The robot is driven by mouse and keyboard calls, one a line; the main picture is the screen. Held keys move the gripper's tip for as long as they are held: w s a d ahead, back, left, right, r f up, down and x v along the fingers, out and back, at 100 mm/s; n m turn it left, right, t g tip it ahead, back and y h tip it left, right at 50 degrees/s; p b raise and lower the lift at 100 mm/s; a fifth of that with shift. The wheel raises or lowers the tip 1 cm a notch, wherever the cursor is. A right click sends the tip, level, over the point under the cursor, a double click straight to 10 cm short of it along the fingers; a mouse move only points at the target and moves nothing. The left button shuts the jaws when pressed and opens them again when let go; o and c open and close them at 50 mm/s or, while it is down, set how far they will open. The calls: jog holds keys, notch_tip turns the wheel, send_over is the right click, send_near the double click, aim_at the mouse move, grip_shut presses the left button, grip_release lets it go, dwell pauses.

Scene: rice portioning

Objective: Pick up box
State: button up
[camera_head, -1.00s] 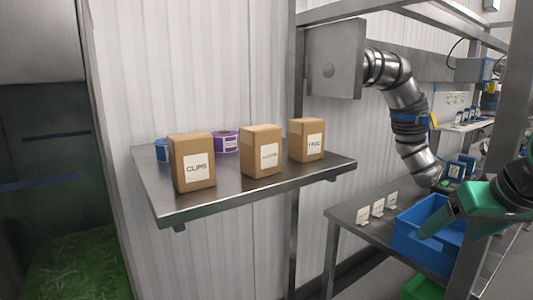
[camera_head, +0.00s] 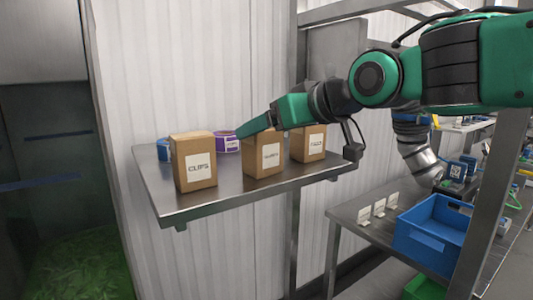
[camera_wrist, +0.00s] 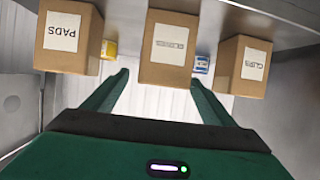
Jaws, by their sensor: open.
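Three brown cardboard boxes stand upright in a row on a metal shelf (camera_head: 200,207). The CLIPS box (camera_head: 190,175) is at the left, the middle box (camera_head: 262,163) has a label too small to read, and the third box (camera_head: 309,146) is at the right. In the wrist view the order is reversed: PADS box (camera_wrist: 66,48) left, middle box (camera_wrist: 165,58) centre, CLIPS box (camera_wrist: 242,74) right. My gripper (camera_head: 243,129) is open and empty over the back of the middle box. In the wrist view my gripper (camera_wrist: 158,80) has its fingers apart, roughly lined up with the middle box's sides.
A purple tape roll (camera_head: 226,143) and a blue roll (camera_head: 163,150) sit behind the boxes. A blue bin (camera_head: 430,235) stands on a lower table (camera_head: 345,213) at the right. A corrugated wall (camera_head: 195,70) backs the shelf. The shelf's front left corner is clear.

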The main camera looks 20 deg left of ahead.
jog(key=shift+x, duration=2.9)
jog(key=shift+s+a+r, duration=0.1)
jog(key=shift+a+r, duration=0.05)
jog(key=shift+c, duration=0.3)
jog(key=c, duration=1.2)
